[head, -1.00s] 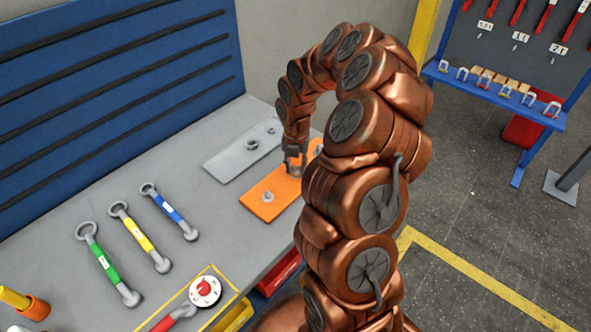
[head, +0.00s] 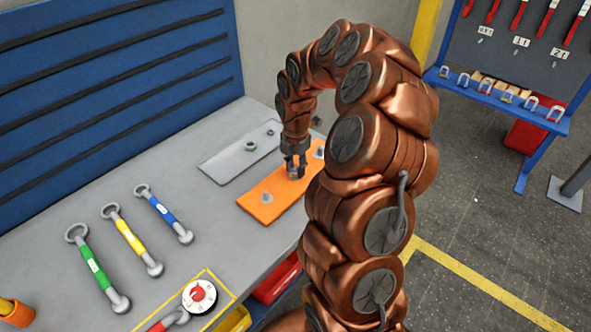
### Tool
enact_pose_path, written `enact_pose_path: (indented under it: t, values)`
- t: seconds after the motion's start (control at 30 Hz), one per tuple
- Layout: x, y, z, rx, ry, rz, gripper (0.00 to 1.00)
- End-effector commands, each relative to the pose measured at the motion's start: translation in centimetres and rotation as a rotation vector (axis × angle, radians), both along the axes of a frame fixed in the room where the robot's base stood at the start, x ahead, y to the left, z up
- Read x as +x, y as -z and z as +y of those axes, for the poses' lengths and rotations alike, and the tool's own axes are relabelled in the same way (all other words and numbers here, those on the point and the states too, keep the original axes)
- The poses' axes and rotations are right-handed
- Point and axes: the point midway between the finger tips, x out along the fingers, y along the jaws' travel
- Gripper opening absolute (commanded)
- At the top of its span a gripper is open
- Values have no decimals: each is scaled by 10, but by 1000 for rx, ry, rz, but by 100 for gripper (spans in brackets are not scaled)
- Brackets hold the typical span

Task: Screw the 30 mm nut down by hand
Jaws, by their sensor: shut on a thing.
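My gripper (head: 294,172) points down over the orange plate (head: 262,209) on the grey bench. Its jaws are shut on the nut at the plate's middle stud. The nut itself is mostly hidden by the fingers, so I cannot tell its height on the stud. Another stud with a nut (head: 266,198) stands at the left part of the orange plate. A further one (head: 319,153) shows at the right end, partly behind my arm. A grey plate (head: 225,165) lies behind, with a greenish nut (head: 251,147) and a small stud (head: 271,132) on it.
A dial tool (head: 199,297) lies in a yellow-outlined area in front. A blue slatted panel (head: 110,80) stands behind. A blue rack (head: 500,95) stands at the right.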

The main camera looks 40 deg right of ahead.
Motion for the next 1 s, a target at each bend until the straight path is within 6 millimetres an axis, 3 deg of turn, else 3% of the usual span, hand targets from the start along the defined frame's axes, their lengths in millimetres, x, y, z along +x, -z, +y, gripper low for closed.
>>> enact_pose_path:
  t: [0.27, 0.7, 1.0]
  values:
    - [0, 2, 0, -2, 34, -2, 0]
    - [1, 2, -1, -2, 476, -4, 0]
    - [0, -1, 0, 0, 522, -2, 0]
